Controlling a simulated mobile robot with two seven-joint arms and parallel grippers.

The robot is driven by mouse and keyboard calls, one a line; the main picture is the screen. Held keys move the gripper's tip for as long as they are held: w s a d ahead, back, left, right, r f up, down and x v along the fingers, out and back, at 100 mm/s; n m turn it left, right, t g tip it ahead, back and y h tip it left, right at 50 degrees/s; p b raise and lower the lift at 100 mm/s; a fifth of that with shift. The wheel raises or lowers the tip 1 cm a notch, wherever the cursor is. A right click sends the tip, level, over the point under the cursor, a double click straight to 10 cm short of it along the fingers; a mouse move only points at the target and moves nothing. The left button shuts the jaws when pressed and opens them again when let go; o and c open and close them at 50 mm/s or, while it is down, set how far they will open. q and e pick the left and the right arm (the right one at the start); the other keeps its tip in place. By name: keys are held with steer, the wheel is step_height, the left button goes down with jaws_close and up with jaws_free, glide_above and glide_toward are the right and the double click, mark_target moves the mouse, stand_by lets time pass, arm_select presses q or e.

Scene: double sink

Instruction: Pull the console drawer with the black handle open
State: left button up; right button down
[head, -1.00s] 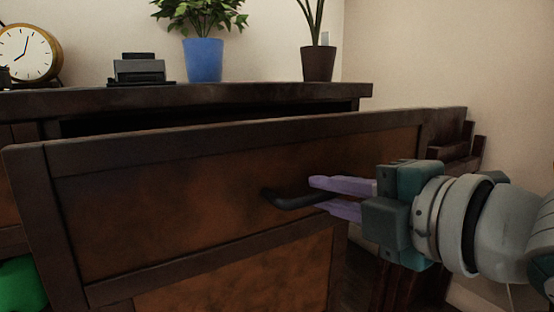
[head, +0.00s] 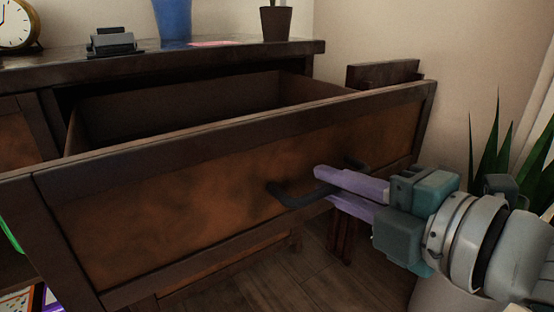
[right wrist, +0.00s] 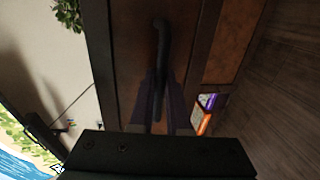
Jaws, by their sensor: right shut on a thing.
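The console drawer (head: 200,190) has a brown wooden front and stands well out from the console (head: 180,62), its empty-looking inside showing. Its black handle (head: 290,198) runs across the front, and my right gripper's fingers hide its middle. My right gripper (head: 325,187) is shut on the handle, its purple fingers above and below the bar. In the right wrist view the handle (right wrist: 160,60) runs down between the fingers. My left gripper is not in view.
A clock (head: 17,25), a black item (head: 117,43), a blue pot (head: 173,18) and a dark pot (head: 276,22) stand on the console top. A spiky plant (head: 490,150) is at the right. Wooden floor shows below the drawer.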

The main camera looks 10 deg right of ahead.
steer(key=c, duration=0.9)
jaws_free()
steer(key=shift+p+v, duration=1.85)
steer(key=shift+v, duration=3.1)
